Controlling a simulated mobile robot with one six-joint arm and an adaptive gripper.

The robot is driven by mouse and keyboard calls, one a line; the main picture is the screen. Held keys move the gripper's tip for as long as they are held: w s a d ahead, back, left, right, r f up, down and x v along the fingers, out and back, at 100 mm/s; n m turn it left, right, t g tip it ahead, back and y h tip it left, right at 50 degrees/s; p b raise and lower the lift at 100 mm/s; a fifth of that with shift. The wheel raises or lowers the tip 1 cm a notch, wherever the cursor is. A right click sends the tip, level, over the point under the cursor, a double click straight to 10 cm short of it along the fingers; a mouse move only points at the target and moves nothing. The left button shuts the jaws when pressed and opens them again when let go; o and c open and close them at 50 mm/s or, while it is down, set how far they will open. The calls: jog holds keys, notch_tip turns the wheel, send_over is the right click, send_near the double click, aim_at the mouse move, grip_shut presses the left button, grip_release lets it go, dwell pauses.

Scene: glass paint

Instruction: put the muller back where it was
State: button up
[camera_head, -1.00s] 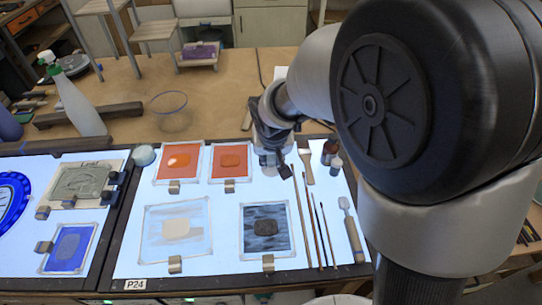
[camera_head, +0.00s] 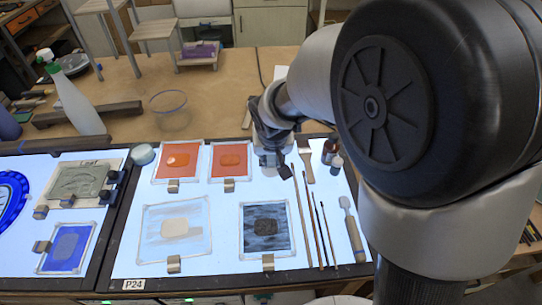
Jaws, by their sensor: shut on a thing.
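My gripper (camera_head: 271,150) is at the upper right of the lit panel (camera_head: 130,262), to the right of the two orange glass pieces. It points down and is shut on a small greyish thing (camera_head: 268,160), which appears to be the muller. My fingers hide most of it, and I cannot tell whether its base touches the panel. A small dark piece shows just to its lower right.
Orange glass pieces (camera_head: 230,160) lie left, and a dark grey glass piece (camera_head: 268,240) lies below.

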jog(key=shift+f+b, duration=0.3)
jog(key=shift+b, duration=0.05)
dwell(0.4)
jog(key=o, duration=1)
jog(key=v, duration=1.2)
jog(key=s+d, duration=0.3)
jog(key=s, duration=0.4)
jog(key=s+d+r, duration=0.1)
jog(key=s+d, duration=0.2)
jog(key=s, duration=0.4)
jog(key=s+d, duration=0.4)
jog(key=s, duration=0.3)
jog(key=shift+s+d+r, duration=0.1)
jog(key=shift+s+r, duration=0.05)
jog(key=shift+r, duration=0.15)
